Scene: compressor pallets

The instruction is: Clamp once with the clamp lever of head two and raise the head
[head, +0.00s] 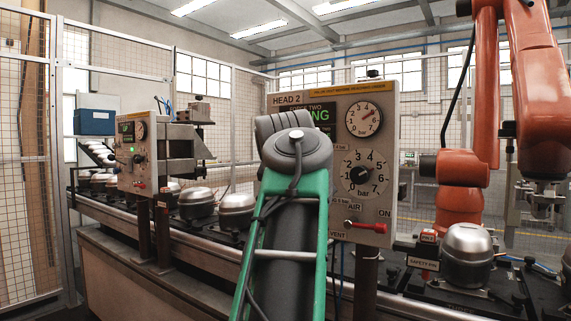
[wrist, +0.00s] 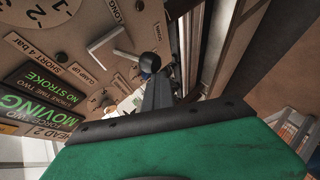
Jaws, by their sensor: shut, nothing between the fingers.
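The head two panel (head: 378,215) stands ahead in the head view, with two bar gauges and a red valve lever (head: 364,226) at the lower right. My arm covers its left part. In the wrist view the panel face (wrist: 80,25) is tilted, with green MOVING and NO STROKE displays. A metal lever with a black ball knob (wrist: 150,62) stands out of the panel near the CLAMP UP label; I take it as the clamp lever. My gripper (wrist: 160,82) is shut and empty, its tips close by the knob. I cannot tell whether they touch.
An orange robot arm (head: 480,90) hangs at the right above a silver compressor (head: 467,255) on the line. Another control panel (head: 138,155) stands at the left, with several compressors on the conveyor between. Mesh fencing (head: 235,155) closes off the back.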

